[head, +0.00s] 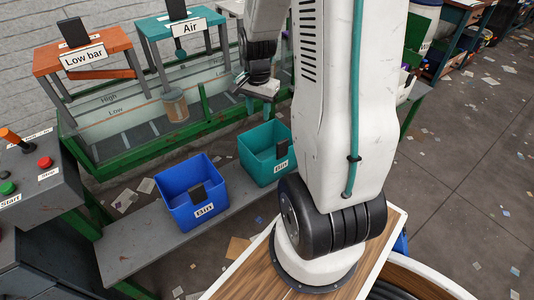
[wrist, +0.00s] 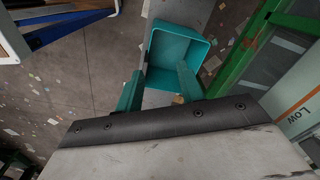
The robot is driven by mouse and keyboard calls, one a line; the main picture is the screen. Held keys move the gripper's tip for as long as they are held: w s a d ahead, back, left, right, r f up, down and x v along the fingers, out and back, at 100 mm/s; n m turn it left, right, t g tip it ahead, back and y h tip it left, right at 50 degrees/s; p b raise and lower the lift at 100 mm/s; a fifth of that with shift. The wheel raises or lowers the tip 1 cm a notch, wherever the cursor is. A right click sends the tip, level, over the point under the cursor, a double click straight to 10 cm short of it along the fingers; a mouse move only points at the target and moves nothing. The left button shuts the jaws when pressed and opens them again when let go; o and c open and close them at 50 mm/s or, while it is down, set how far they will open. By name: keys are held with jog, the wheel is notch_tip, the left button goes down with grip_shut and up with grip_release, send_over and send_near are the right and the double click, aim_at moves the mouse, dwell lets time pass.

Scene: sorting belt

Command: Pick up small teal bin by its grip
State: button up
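The small teal bin (head: 256,163) stands upright on a grey bench, with a "Bin" label and a dark grip (head: 282,150) on its front wall. It also shows in the wrist view (wrist: 168,73), open side towards the camera; its grip cannot be made out there. My gripper (head: 259,107) is above the back of the teal bin, apart from it. In the wrist view its two teal fingers (wrist: 157,80) are spread with nothing held between them, and they overlap the bin's lower part in the picture.
A blue bin (head: 181,207) with a dark grip stands left of the teal bin on the bench (head: 135,248). Behind them is a green-framed belt (head: 140,160) with orange "Low bar" (head: 80,50) and teal "Air" (head: 178,22) stations. A control box (head: 30,175) is at left.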

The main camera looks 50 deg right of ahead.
aim_at(282, 147)
jog(key=s+d+f+m, duration=0.1)
jog(key=d+f, duration=0.1)
jog(key=f, duration=0.4)
jog(key=s+d+f+m, duration=0.1)
jog(key=d+f+m, duration=0.1)
jog(key=f, duration=0.5)
jog(key=s+d+f+m, duration=0.1)
jog(key=d+f+m, duration=0.1)
jog(key=d+f, duration=0.2)
jog(key=shift+s+d+f, duration=0.1)
jog(key=shift+s+f, duration=0.05)
jog(key=shift+f, duration=0.7)
jog(key=shift+s+d+f, duration=0.1)
jog(key=shift+s+f, duration=0.05)
jog(key=shift+f, duration=0.7)
grip_shut()
